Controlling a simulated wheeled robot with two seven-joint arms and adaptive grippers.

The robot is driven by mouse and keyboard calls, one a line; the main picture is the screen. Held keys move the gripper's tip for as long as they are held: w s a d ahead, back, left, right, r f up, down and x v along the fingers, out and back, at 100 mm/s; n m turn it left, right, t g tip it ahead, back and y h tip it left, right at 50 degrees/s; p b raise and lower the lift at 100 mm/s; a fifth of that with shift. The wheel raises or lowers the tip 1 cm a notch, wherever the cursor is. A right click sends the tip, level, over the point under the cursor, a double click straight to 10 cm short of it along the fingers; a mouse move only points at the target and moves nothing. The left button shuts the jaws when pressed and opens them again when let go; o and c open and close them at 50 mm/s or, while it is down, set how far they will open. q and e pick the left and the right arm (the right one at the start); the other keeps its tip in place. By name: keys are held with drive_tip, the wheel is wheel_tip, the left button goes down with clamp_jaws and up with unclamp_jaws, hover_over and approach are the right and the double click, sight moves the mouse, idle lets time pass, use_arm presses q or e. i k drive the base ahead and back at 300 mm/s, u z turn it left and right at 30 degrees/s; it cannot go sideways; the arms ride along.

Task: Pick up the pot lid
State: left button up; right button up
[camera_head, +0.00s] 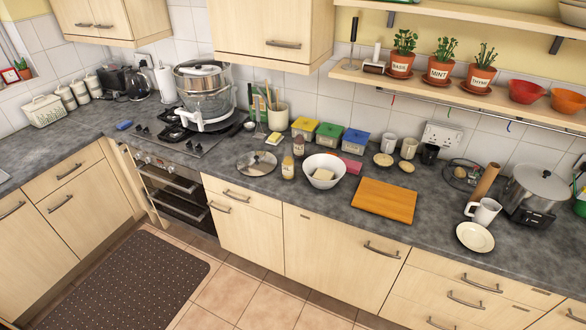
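A round lid (256,163) with a dark knob lies flat on the grey counter, right of the hob and left of the bottles. I cannot tell which of these lids is the pot lid of the task. Neither of my grippers is in view.
Two small bottles (288,167) and a white bowl (323,171) stand close to the right of the loose lid. An orange cutting board (384,201), a white mug (484,212) and a plate (475,237) lie farther right. The counter in front of the loose lid is clear.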

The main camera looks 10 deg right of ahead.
sight(256, 163)
drive_tip(key=u, duration=0.2)
drive_tip(key=i, duration=0.8)
drive_tip(key=z, duration=0.4)
drive_tip(key=i, duration=0.95)
drive_tip(key=z, duration=0.7)
